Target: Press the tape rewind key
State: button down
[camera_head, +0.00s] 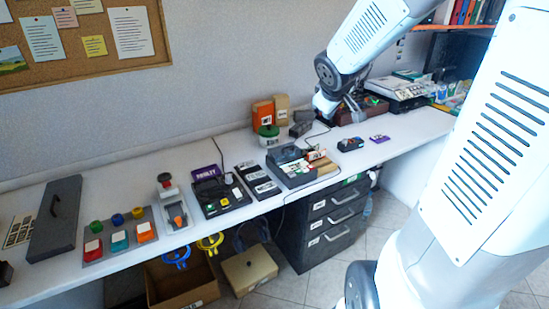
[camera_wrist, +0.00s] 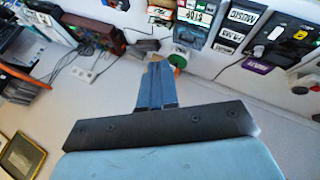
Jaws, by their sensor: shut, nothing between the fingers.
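I cannot make out a key marked for tape rewind in either view. A black device (camera_head: 220,195) with small coloured buttons and a cable lies on the bench beside a purple sign reading FAULTY (camera_head: 206,172). It also shows at the right of the wrist view (camera_wrist: 290,35). A grey device (camera_head: 291,170) lies farther right, with a labelled black panel (camera_head: 257,180) between them. My gripper (camera_head: 354,108) is above the back right of the bench, apart from these devices. In the wrist view my gripper (camera_wrist: 155,72) is shut and empty.
A green-lidded jar (camera_head: 269,135) and orange and brown boxes (camera_head: 263,114) stand at the back. A panel with coloured buttons (camera_head: 118,235) and a red-topped switch box (camera_head: 173,205) lie left. A drawer unit (camera_head: 328,220) is below.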

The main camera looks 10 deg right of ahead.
jog(key=w+a+f+n+y, duration=0.1)
jog(key=w+f+n+y, duration=0.3)
jog(key=w+f, duration=0.6)
jog(key=n+y, duration=0.3)
jog(key=n, duration=0.2)
send_over(293, 175)
notch_tip(293, 175, down, 9)
jog(key=shift+f, duration=4.3)
jog(key=shift+f, duration=0.2)
jog(key=shift+w+d+f, duration=0.1)
jog(key=shift+f, duration=0.1)
